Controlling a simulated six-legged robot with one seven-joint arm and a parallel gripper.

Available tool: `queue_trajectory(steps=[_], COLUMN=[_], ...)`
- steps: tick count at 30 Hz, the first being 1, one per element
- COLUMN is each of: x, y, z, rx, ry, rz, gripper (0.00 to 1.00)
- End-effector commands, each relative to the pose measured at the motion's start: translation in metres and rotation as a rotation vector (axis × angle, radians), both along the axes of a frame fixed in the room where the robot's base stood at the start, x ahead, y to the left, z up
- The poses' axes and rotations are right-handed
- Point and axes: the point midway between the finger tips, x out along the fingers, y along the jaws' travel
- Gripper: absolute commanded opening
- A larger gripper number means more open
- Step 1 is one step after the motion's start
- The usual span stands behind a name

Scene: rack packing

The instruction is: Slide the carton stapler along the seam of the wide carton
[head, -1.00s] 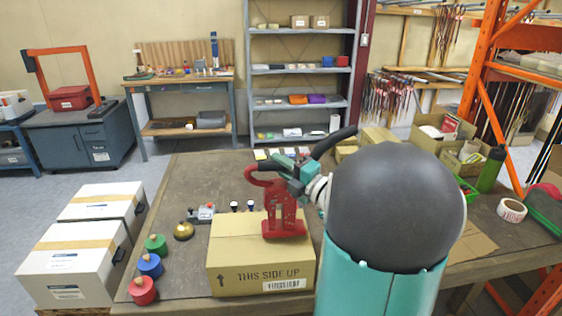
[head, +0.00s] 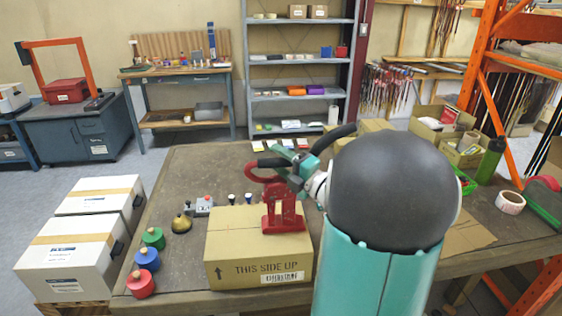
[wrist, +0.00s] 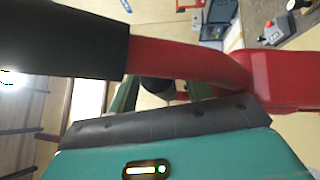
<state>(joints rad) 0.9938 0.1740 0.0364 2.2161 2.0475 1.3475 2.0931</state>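The wide carton (head: 235,246), brown with "THIS SIDE UP" on its front, sits on the dark table in the head view. The red carton stapler (head: 284,214) stands upright with its foot on the right part of the carton's top. My gripper (head: 290,172) is at the stapler's upper part and appears shut on it.
Red, blue and green round pieces (head: 147,260) stand left of the carton. A brass bell (head: 181,223) and a small grey device (head: 198,207) are behind them. White boxes (head: 68,262) stand left of the table. A tape roll (head: 510,202) and green bottle (head: 491,160) are at right.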

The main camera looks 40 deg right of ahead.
Motion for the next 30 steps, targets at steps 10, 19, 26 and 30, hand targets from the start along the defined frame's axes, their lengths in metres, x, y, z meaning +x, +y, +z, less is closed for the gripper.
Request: queue_trajectory(steps=[10, 19, 26, 30], x=[-0.011, -0.07, -0.116, -0.131], y=[-0.002, -0.008, -0.012, -0.014], z=[-0.004, -0.012, -0.018, -0.02], rx=[0.004, 0.001, 0.001, 0.0], ry=[0.006, 0.004, 0.003, 0.002], rz=[-0.002, -0.004, -0.003, -0.002], gripper=[0.5, 0.5, 0.5, 0.5])
